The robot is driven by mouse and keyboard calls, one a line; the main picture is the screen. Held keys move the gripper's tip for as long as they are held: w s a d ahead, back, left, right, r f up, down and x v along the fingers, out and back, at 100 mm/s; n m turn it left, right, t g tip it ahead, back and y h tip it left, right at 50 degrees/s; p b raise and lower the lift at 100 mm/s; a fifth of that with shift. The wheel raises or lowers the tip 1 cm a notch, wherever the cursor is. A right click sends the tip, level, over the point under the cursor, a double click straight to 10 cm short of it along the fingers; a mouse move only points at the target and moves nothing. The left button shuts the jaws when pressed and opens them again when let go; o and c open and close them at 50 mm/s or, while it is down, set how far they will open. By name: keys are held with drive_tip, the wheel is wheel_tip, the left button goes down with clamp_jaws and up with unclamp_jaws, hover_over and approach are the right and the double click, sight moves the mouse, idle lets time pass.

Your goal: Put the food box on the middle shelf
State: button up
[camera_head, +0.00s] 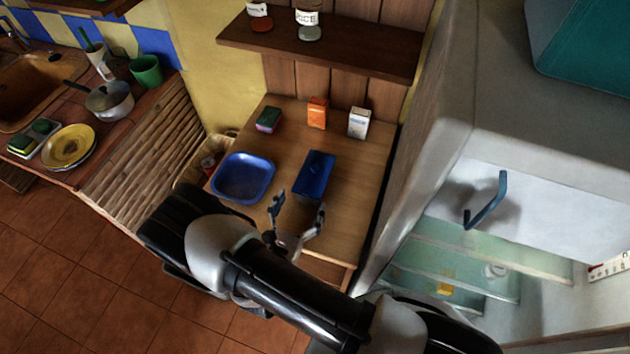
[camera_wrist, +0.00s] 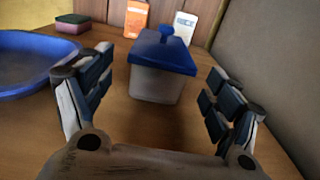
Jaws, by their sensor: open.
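The food box (camera_head: 314,174) has a blue lid with a knob and a pale, translucent body. It stands upright on the wooden table and shows ahead in the wrist view (camera_wrist: 157,84). My gripper (camera_head: 299,206) is open and empty just in front of it, with the fingers apart to either side of the box's near end and not touching it. The open fridge on the right holds several greenish glass shelves (camera_head: 515,262), partly hidden by its upper part and my arm. I cannot tell which is the middle one.
A blue tray (camera_head: 243,177) lies left of the box. Behind are a sponge (camera_head: 268,119), an orange carton (camera_head: 317,112) and a white carton (camera_head: 358,123). A wooden wall shelf (camera_head: 350,48) hangs above. The fridge's side (camera_head: 425,150) borders the table's right.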

sight(313, 176)
drive_tip(key=b+x, duration=0.1)
drive_tip(key=x, duration=0.8)
drive_tip(key=shift+d, duration=0.1)
drive_tip(key=shift+c, duration=0.2)
drive_tip(key=c, duration=1)
wheel_tip(313, 176, up, 20)
drive_tip(key=p, duration=0.4)
drive_tip(key=shift+p, duration=0.4)
